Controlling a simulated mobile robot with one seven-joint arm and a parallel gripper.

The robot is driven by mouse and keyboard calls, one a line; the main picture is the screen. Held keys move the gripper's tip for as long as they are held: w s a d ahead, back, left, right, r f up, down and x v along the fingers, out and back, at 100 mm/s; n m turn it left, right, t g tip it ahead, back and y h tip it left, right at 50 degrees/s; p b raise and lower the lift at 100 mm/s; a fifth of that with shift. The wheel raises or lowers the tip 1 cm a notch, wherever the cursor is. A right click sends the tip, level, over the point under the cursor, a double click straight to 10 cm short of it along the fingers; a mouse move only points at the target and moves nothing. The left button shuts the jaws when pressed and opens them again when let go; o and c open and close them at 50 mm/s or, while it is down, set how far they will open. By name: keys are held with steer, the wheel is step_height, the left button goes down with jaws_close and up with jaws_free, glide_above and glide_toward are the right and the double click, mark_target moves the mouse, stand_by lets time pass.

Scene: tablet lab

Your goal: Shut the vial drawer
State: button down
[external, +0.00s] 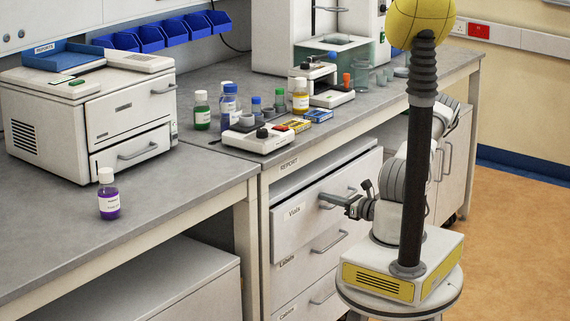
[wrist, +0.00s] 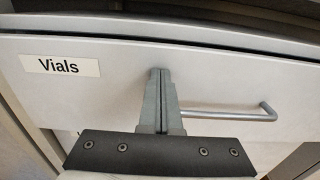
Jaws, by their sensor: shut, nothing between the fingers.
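The vial drawer (external: 292,232) is the top drawer under the bench, with a "Vials" label. It stands partly open, its pale front jutting out from the cabinet. It fills much of the wrist view (wrist: 110,85), with its label at left and its bar handle (wrist: 235,114) at right. My gripper (external: 323,200) is shut and empty, pointing at the drawer front. In the wrist view its fingertips (wrist: 160,72) lie together in front of the panel, by the left end of the handle, partly hiding that end. They look at or very close to the panel; I cannot tell if they touch.
Two more drawers, "Labels" (external: 300,270) and a lower one (external: 310,300), look shut below. A purple bottle (external: 109,200) stands on the left bench. Open floor (external: 520,240) lies at right.

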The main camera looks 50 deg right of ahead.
mark_target(317, 203)
steer(key=shift+w+r, duration=0.1)
steer(key=shift+w, duration=1.5)
steer(key=shift+w, duration=0.1)
steer(key=s+p, duration=0.2)
steer(key=s, duration=1.2)
steer(key=shift+s+p, duration=0.4)
